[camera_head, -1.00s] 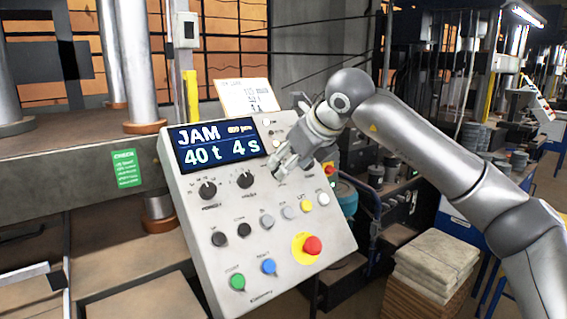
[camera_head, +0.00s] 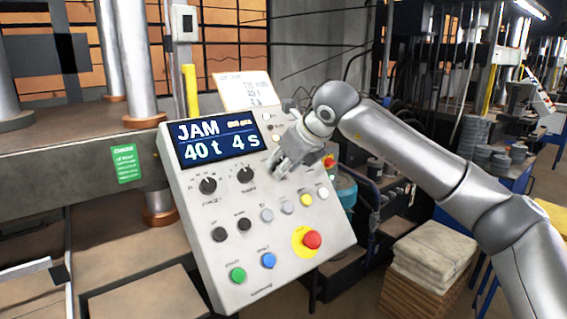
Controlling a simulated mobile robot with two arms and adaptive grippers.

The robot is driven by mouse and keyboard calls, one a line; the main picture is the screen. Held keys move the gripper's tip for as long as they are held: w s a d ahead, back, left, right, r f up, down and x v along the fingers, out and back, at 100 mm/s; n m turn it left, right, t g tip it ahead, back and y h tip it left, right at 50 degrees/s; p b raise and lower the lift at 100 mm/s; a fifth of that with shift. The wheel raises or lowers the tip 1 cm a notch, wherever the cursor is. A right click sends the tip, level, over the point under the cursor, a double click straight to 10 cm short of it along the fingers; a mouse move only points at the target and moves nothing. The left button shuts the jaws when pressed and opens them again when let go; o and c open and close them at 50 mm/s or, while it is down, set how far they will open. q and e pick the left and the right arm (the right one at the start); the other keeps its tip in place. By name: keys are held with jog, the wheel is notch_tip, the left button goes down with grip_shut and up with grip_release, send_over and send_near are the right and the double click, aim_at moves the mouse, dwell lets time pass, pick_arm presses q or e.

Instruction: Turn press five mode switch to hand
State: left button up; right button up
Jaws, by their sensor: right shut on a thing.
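The press control panel (camera_head: 215,235) is a tilted light grey box with a dark blue screen (camera_head: 219,139) reading JAM, 40 t, 4 s. Two black rotary knobs, a left one (camera_head: 208,185) and a middle one (camera_head: 245,174), sit in a row below the screen. My right gripper (camera_head: 276,167) is at the right end of this row, against the panel face. It is shut on the switch there, which its fingers hide; the switch's setting and label cannot be read. My left gripper is not in view.
Below are several push buttons, including green (camera_head: 237,275) and blue (camera_head: 268,260), and a red emergency stop (camera_head: 312,239) on a yellow plate. A paper card (camera_head: 246,90) stands behind the panel. Stacked sheets (camera_head: 432,255) lie at right. Press columns stand at left.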

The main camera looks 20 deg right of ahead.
jog(key=shift+n, duration=0.4)
jog(key=n+b, duration=0.2)
jog(key=shift+n, duration=0.4)
jog(key=n+b, duration=0.1)
jog(key=n, duration=0.4)
jog(key=shift+t, duration=0.4)
jog(key=o, duration=1)
jog(key=shift+s+d+r, duration=0.1)
jog(key=shift+r, duration=0.05)
jog(key=v, duration=1.1)
jog(key=shift+s+r, duration=0.2)
jog(key=shift+s, duration=0.15)
